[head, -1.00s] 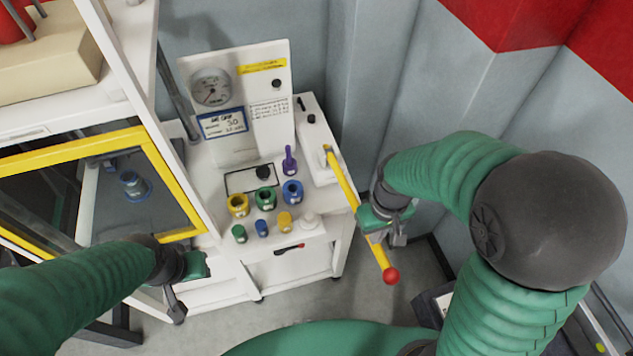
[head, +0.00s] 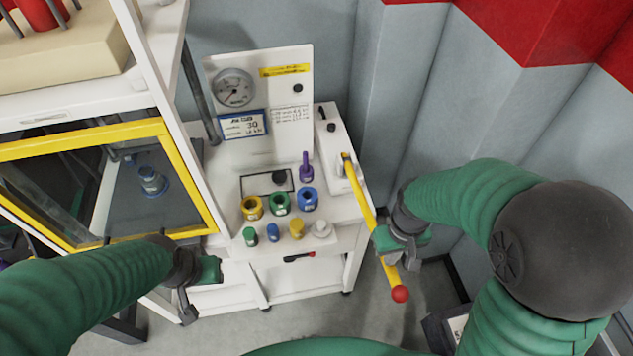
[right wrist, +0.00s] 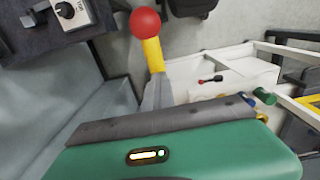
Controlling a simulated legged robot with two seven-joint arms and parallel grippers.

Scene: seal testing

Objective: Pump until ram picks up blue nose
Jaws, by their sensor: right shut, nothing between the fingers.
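The pump lever (head: 361,193) is a yellow bar with a red ball end (head: 400,294), sloping down from the white pump unit (head: 331,140). My right gripper (head: 392,254) is shut with nothing between its fingers, against or just beside the lever near the ball. The lever and ball also show beyond its fingers in the right wrist view (right wrist: 154,55). A blue piece (head: 152,182) stands upright behind the yellow-framed window (head: 188,176); I cannot tell whether the ram touches it. My left gripper (head: 198,290) hangs before the cabinet, its jaws unclear.
The white bench carries a gauge (head: 234,88), a card, coloured sockets such as a blue one (head: 308,200), and small plugs in front. A purple tool (head: 306,168) stands behind them. Grey walls lie close behind and right. Floor is open below the lever.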

